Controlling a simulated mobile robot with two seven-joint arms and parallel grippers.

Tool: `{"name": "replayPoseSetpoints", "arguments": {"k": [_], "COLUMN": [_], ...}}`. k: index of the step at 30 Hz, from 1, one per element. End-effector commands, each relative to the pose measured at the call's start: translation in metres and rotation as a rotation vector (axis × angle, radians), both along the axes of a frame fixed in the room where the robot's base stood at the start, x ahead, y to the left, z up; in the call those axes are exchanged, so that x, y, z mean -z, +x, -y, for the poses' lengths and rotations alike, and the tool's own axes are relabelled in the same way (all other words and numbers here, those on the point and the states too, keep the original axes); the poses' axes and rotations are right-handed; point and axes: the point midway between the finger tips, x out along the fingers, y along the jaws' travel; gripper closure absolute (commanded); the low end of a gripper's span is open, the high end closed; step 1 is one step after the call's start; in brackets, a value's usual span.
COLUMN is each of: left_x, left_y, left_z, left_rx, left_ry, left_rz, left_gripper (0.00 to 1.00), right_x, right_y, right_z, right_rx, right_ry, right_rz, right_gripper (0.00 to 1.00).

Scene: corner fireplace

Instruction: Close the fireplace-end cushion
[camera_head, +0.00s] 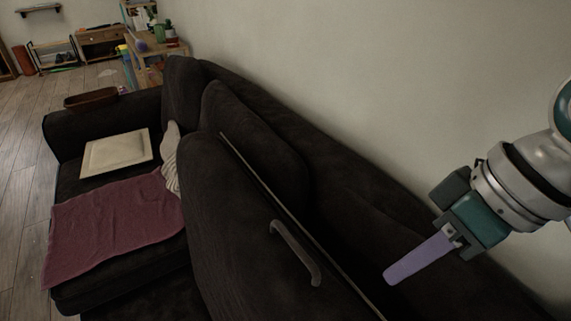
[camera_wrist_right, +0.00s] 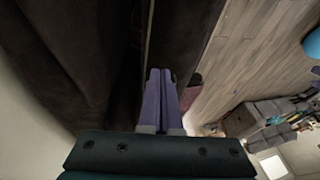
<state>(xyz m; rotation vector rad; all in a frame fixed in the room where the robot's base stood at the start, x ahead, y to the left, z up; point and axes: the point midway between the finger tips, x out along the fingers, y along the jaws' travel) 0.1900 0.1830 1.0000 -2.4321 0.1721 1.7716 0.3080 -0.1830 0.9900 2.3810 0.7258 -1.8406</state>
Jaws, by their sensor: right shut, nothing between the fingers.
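The cushion (camera_head: 215,225) with a grey curved handle (camera_head: 297,252) is tilted up from the dark sofa, its thin straight edge (camera_head: 285,210) running diagonally in the head view. A dark gap lies between it and the sofa back. My right gripper (camera_head: 391,278) is shut and empty, its purple fingers pointing down-left, to the right of the handle and apart from it in the picture. In the right wrist view the shut fingers (camera_wrist_right: 160,95) point toward a dark upright panel edge. My left gripper is not in view.
The sofa back (camera_head: 350,190) runs along the pale wall (camera_head: 350,80). A maroon blanket (camera_head: 115,220), a cream square board (camera_head: 117,152) and a striped pillow (camera_head: 171,160) lie on the far seat. A brown tray (camera_head: 91,98) rests on the armrest. Wooden floor is clear at left.

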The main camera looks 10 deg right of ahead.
Motion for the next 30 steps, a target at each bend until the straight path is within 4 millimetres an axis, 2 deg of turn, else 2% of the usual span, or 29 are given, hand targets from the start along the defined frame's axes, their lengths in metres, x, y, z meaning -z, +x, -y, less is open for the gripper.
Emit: {"name": "replayPoseSetpoints", "arguments": {"k": [3, 6, 11, 14, 24, 30], "left_x": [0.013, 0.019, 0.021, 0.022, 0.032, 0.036], "left_y": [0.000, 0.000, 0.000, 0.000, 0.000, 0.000], "left_z": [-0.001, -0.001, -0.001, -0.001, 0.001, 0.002], "left_rx": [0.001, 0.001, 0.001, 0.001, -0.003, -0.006], "left_ry": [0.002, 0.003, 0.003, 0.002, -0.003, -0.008], "left_rz": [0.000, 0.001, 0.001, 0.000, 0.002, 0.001], "left_gripper": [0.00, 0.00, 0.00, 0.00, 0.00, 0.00], "right_x": [-0.007, -0.019, -0.030, -0.024, 0.026, 0.044], "right_y": [0.031, 0.050, 0.064, 0.065, 0.076, 0.081], "right_z": [0.001, 0.001, -0.002, -0.008, -0.042, -0.054], "right_rx": [-0.035, -0.064, -0.088, -0.091, -0.088, -0.089], "right_ry": [0.094, 0.173, 0.236, 0.242, 0.239, 0.237], "right_rz": [0.017, 0.034, 0.054, 0.052, 0.051, 0.052], "right_gripper": [1.00, 1.00, 1.00, 1.00, 1.00, 1.00]}}
